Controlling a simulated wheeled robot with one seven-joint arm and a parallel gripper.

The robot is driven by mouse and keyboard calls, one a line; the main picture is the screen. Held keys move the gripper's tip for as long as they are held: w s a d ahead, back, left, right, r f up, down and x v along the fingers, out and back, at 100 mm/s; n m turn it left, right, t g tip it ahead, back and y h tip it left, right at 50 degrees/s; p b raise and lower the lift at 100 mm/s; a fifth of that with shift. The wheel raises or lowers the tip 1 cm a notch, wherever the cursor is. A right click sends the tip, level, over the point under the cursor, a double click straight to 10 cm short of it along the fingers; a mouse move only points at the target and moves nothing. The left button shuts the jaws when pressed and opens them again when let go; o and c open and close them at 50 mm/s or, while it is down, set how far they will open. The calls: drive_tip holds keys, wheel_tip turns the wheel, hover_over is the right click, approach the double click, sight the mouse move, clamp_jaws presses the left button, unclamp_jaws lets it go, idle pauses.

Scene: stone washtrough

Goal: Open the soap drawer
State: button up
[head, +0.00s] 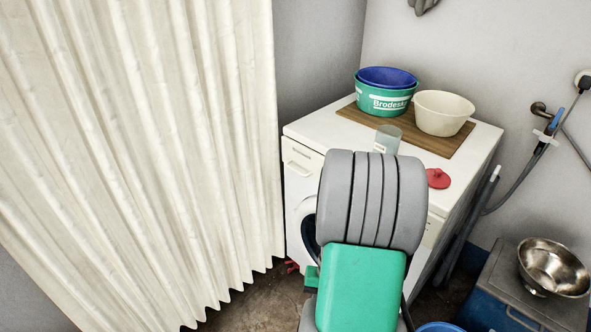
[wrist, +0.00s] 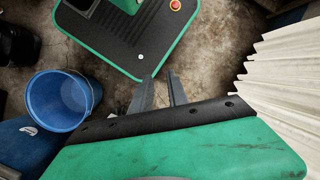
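The white washing machine (head: 305,133) stands against the back wall, its front partly hidden by my grey and green arm. Its soap drawer (head: 298,156) is at the upper left of the front and looks flush with the panel. The round door below it is mostly covered by my arm. In the wrist view my gripper (wrist: 160,90) points down at the floor, with two grey fingers apart and nothing between them. The gripper cannot be made out in the head view. The drawer does not show in the wrist view.
A cream curtain (head: 150,130) hangs left of the machine. On top are a wooden board (head: 415,141), a green tub (head: 385,101), a cream bowl (head: 442,113), a clear cup (head: 387,139) and a red lid (head: 438,179). A blue bucket (wrist: 45,116) stands on the floor.

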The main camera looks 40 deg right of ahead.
drive_tip(key=w+d+f+m+t, duration=0.3)
drive_tip(key=w+d+f+t, duration=0.1)
drive_tip(key=w+d+f, duration=0.3)
drive_tip(key=m+t+h, duration=0.6)
drive_tip(key=m+t, duration=0.7)
drive_tip(key=m, duration=0.2)
approach(298, 173)
drive_tip(key=w, duration=0.4)
drive_tip(key=x, duration=0.8)
drive_tip(key=shift+s+d+f, duration=0.15)
drive_tip(key=shift+d+f, duration=0.1)
drive_tip(key=shift+f, duration=0.05)
drive_tip(key=shift+c, duration=0.3)
clamp_jaws()
